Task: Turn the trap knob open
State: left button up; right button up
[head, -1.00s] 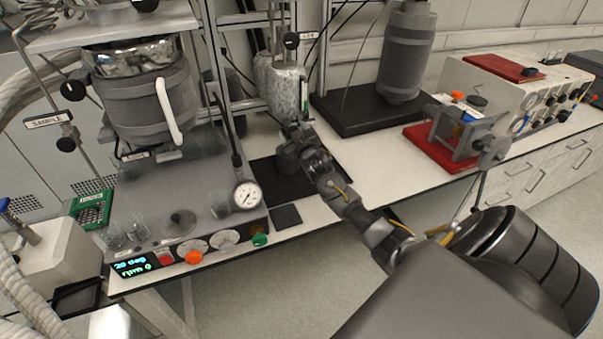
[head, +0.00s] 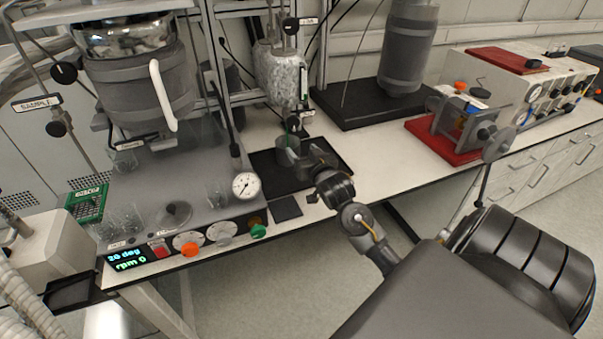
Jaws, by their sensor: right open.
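My right arm reaches in from the lower right. My right gripper (head: 299,153) is open, low over the black mat (head: 265,180) and close to a small dark glass beaker (head: 286,150). I cannot tell whether it touches the beaker. A silver foil-wrapped vessel (head: 280,75) hangs above and behind the gripper. A black knob (head: 290,25) with a small white label stands above this vessel; the label is too small to read surely, so I cannot confirm it is the trap knob. The gripper is well below that knob. My left gripper is out of view.
A jacketed reactor (head: 140,85) stands over a grey control base (head: 165,190) with a pressure gauge (head: 245,185). A grey cylinder (head: 408,50) and a red-based device (head: 440,148) stand right. White bench top is free between.

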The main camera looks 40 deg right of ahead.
jog(key=s+a+f+n+g+y, duration=0.1)
jog(key=s+a+f, duration=0.2)
jog(key=f, duration=0.1)
jog(key=s+a+f+n+g+y, duration=0.1)
jog(key=s+a+f+g, duration=0.1)
jog(key=s+a+f, duration=0.2)
jog(key=s+a+f+n+g+y, duration=0.1)
jog(key=s+a+f+g, duration=0.1)
jog(key=s+a+f, duration=0.1)
jog(key=shift+s+a+f, duration=0.2)
jog(key=shift+s+f, duration=0.05)
jog(key=shift+f, duration=0.35)
jog(key=shift+s+a+f, duration=0.2)
jog(key=shift+s+f, duration=0.05)
jog(key=shift+f, duration=0.3)
jog(key=shift+s+a+f+g, duration=0.4)
jog(key=shift+s, duration=0.25)
